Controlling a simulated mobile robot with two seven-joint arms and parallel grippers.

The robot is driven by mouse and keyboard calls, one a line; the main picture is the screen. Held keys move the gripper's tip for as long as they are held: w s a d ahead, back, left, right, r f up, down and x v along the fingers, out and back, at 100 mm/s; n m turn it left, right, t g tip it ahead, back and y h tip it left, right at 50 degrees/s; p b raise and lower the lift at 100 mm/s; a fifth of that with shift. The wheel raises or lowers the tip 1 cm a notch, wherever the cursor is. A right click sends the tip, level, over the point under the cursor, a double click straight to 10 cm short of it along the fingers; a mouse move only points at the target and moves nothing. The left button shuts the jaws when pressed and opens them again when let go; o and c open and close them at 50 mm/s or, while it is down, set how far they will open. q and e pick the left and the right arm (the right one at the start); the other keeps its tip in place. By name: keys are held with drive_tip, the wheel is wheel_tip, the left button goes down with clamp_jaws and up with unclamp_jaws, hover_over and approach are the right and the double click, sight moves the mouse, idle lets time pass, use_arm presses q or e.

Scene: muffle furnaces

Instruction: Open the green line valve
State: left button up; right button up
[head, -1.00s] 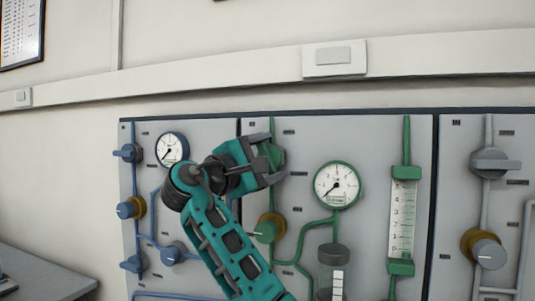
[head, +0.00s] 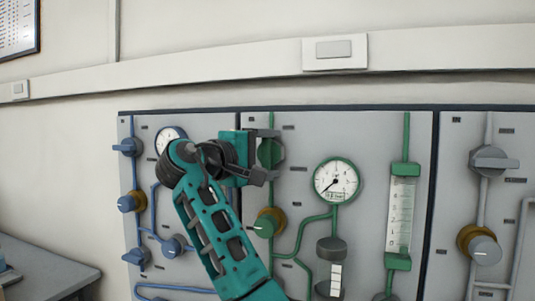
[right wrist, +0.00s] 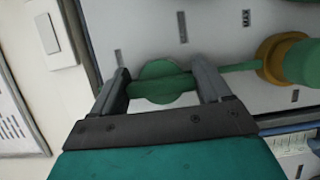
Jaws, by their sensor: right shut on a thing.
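The green line valve (head: 272,152) is at the top of the green pipe on the middle panel, partly hidden by my right gripper in the head view. In the right wrist view, its round green body and bar handle (right wrist: 160,86) sit between my two fingers. My right gripper (head: 267,156) is shut on the handle, with one finger at each end of the bar (right wrist: 162,88). The bar looks roughly in line with the green pipe. My left gripper is not in view.
Below the valve is a brass-and-green knob (head: 267,223). A round gauge (head: 337,181) and a flow tube (head: 401,215) are to the right. Blue-line knobs (head: 130,203) and a gauge (head: 170,139) are left, near my arm. A grey valve (head: 492,161) is on the right panel.

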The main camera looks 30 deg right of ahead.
drive_tip(key=shift+f, duration=0.1)
drive_tip(key=o, duration=1)
drive_tip(key=shift+c, duration=0.2)
drive_tip(key=shift+a, duration=0.1)
drive_tip(key=v, duration=1.2)
drive_tip(key=shift+s+a, duration=0.2)
drive_tip(key=shift+a, duration=0.1)
